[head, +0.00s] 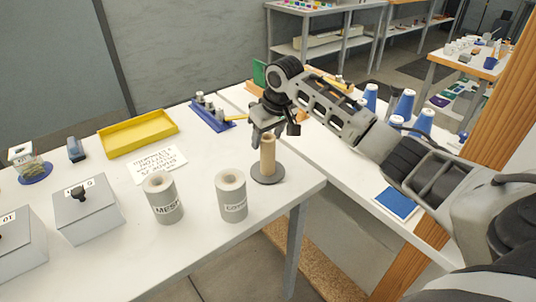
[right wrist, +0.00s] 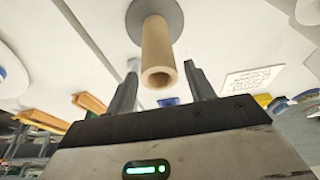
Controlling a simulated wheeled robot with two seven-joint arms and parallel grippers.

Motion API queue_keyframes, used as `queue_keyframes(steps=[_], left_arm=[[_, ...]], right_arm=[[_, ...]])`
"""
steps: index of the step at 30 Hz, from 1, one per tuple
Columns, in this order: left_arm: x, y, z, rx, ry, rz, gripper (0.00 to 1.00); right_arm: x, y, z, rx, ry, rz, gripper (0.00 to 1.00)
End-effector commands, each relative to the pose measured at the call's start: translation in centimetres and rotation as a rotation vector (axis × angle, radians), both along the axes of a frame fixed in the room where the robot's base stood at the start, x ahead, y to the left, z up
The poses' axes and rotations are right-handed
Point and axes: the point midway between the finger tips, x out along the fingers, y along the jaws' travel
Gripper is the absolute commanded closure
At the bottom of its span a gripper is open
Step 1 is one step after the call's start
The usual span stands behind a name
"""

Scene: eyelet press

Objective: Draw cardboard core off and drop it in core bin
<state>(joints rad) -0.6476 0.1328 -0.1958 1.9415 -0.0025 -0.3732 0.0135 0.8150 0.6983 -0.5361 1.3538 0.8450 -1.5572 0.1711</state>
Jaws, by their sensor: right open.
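A tan cardboard core (head: 267,158) stands upright on a round dark grey base (head: 268,180) near the table's right corner. In the right wrist view the core (right wrist: 157,45) shows its hollow open end towards the camera, with the grey base (right wrist: 155,10) behind it. My right gripper (head: 267,136) is open at the top of the core. In the right wrist view its fingers (right wrist: 162,80) lie on either side of the core, with gaps visible. My left gripper is not in view. I cannot identify a core bin.
Two grey labelled rolls (head: 162,198) (head: 231,196) stand left of the base. A yellow tray (head: 138,133), a paper note (head: 159,164), a blue rack (head: 212,116) and lidded grey boxes (head: 87,209) share the table. Blue cones (head: 403,104) stand on the right table.

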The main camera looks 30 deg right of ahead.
Motion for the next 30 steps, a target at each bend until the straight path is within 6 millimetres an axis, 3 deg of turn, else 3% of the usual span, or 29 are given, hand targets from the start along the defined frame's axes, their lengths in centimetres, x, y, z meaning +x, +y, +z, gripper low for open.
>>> queue_keyframes(steps=[8, 13, 30], left_arm=[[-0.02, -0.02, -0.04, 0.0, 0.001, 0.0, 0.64], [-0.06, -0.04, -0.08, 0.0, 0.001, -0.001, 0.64], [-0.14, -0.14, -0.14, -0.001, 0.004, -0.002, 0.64]], right_arm=[[0.01, -0.02, 0.01, 0.0, 0.0, 0.0, 0.47], [0.01, -0.03, 0.01, 0.0, 0.0, 0.0, 0.89], [0.03, -0.03, 0.58, 0.0, -0.001, 0.0, 0.89]])
